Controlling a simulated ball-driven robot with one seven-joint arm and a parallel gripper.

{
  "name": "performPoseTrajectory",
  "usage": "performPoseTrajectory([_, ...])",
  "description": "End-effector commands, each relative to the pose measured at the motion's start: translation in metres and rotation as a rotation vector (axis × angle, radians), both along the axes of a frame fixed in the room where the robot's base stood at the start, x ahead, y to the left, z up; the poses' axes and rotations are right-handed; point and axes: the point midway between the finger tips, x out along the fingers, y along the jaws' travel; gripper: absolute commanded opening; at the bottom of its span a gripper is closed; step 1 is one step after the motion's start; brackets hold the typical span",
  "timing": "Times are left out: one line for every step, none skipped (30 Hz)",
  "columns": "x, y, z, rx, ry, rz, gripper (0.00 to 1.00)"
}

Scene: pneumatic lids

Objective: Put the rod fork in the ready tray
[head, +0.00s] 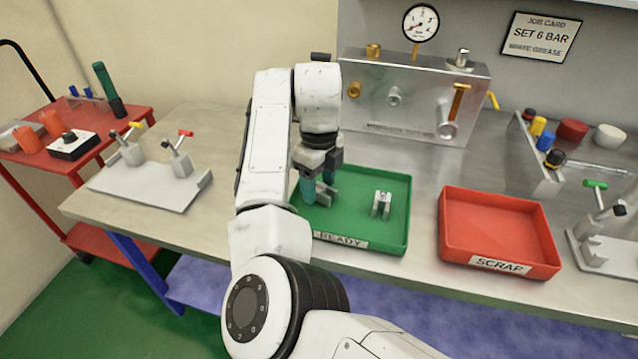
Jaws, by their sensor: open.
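The green ready tray (345,239) lies on the bench in front of my arm, with a "READY" label on its front wall. A small silver fork-shaped part (381,204), which looks like the rod fork, rests on the tray floor right of the middle. My gripper (317,188) is open and points down, low over the left side of the tray, apart from that part. A grey piece (326,196) shows right by the fingers; I cannot tell whether it is a loose part or a finger. My arm hides the tray's left edge.
A red scrap tray (500,232) lies to the right. Behind stands a metal test block (415,100) with a gauge (421,22). Clamp fixtures stand at left (150,185) and far right (605,250). A red cart (75,140) stands at the left. Bare bench separates the trays.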

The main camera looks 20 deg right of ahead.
Motion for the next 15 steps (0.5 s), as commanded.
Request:
performPoseTrajectory([0.001, 0.0, 0.006, 0.0, -0.002, -0.001, 0.59])
performPoseTrajectory([0.001, 0.0, 0.011, 0.001, -0.003, -0.001, 0.59])
performPoseTrajectory([0.001, 0.0, 0.018, 0.0, -0.004, -0.001, 0.59])
performPoseTrajectory([0.001, 0.0, 0.024, 0.0, -0.004, -0.001, 0.59])
performPoseTrajectory([0.001, 0.0, 0.03, 0.0, -0.004, -0.001, 0.59])
performPoseTrajectory([0.001, 0.0, 0.038, 0.0, -0.004, -0.001, 0.59])
performPoseTrajectory([0.001, 0.0, 0.044, 0.001, -0.004, -0.001, 0.59])
performPoseTrajectory([0.001, 0.0, 0.051, 0.001, -0.005, -0.001, 0.59])
performPoseTrajectory([0.001, 0.0, 0.059, 0.001, -0.004, -0.001, 0.59])
performPoseTrajectory([0.001, 0.0, 0.065, 0.0, -0.004, -0.001, 0.59])
performPoseTrajectory([0.001, 0.0, 0.072, 0.0, -0.004, -0.001, 0.59])
performPoseTrajectory([0.001, 0.0, 0.08, 0.0, -0.004, -0.001, 0.59])
performPoseTrajectory([0.001, 0.0, 0.085, 0.0, -0.004, 0.0, 0.59])
performPoseTrajectory([0.001, 0.0, 0.09, 0.001, -0.003, 0.0, 0.59])
performPoseTrajectory([0.001, 0.0, 0.096, 0.001, -0.003, 0.0, 0.59])
